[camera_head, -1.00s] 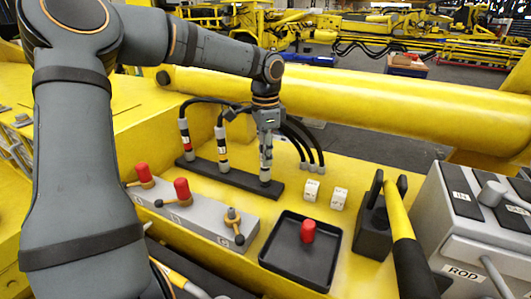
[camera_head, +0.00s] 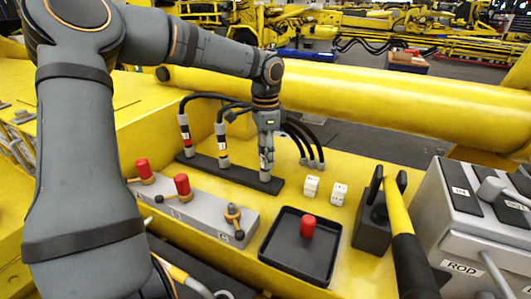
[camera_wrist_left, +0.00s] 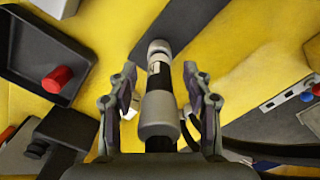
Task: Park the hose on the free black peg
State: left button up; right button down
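A black bar (camera_head: 239,180) lies on the yellow deck. Two hoses with silver and dark couplings, a left hose (camera_head: 185,135) and a middle hose (camera_head: 222,146), stand upright on it. A third hose coupling (camera_head: 264,165) stands at the bar's right end, its lower end at the bar; the peg is hidden there. My left gripper (camera_head: 266,140) is over this third coupling. In the left wrist view the coupling (camera_wrist_left: 158,100) lies between the fingers of the left gripper (camera_wrist_left: 160,92), with narrow gaps at both sides, so the fingers look open. My right gripper is not in view.
A grey valve block (camera_head: 198,212) with red-capped levers is in front of the bar. A black tray (camera_head: 290,262) holds a red cap (camera_head: 308,227). White blocks (camera_head: 311,187), a black holder with a yellow-handled tool (camera_head: 398,215) and a grey control box (camera_head: 455,235) stand to the right.

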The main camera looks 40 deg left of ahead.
pick_arm(q)
notch_tip(320, 180, up, 8)
jog(key=shift+s+f, duration=0.1)
jog(key=shift+f, duration=0.1)
dwell(0.3)
jog(key=shift+a+f, duration=0.1)
